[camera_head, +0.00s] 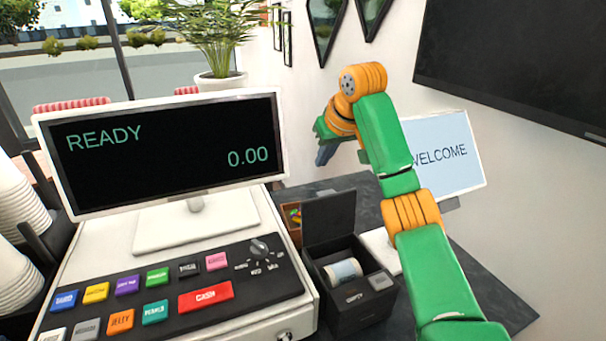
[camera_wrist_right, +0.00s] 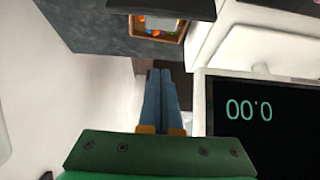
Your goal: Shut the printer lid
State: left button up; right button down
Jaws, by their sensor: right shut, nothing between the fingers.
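The black printer (camera_head: 362,310) stands on the dark counter, right of the cash register. Its lid (camera_head: 329,219) is open and stands upright at the back. A white paper roll (camera_head: 343,271) shows inside the box. My right gripper (camera_head: 322,157) is behind and above the lid, apart from it, with its fingers pointing down. In the right wrist view the blue fingers (camera_wrist_right: 161,72) are together with nothing between them. A black edge at the top of that view (camera_wrist_right: 165,6) seems to be the lid. My left gripper is not in view.
The register screen (camera_head: 170,150) stands left of my right gripper, with the coloured keypad (camera_head: 170,290) below. A WELCOME display (camera_head: 447,150) is behind my right arm. A small box of colourful items (camera_head: 291,216) sits beside the printer. A potted plant (camera_head: 220,80) is behind.

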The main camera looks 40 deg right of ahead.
aim_at(324, 191)
jog(key=p+x, duration=0.3)
jog(key=x, duration=0.5)
jog(key=s, duration=0.2)
jog(key=s+a, duration=0.1)
jog(key=s, duration=0.1)
jog(key=shift+s+a+r, duration=0.1)
jog(key=shift+s+r, duration=0.05)
jog(key=shift+s, duration=0.1)
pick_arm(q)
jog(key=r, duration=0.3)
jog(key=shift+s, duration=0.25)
pick_arm(e)
jog(key=shift+w, duration=0.3)
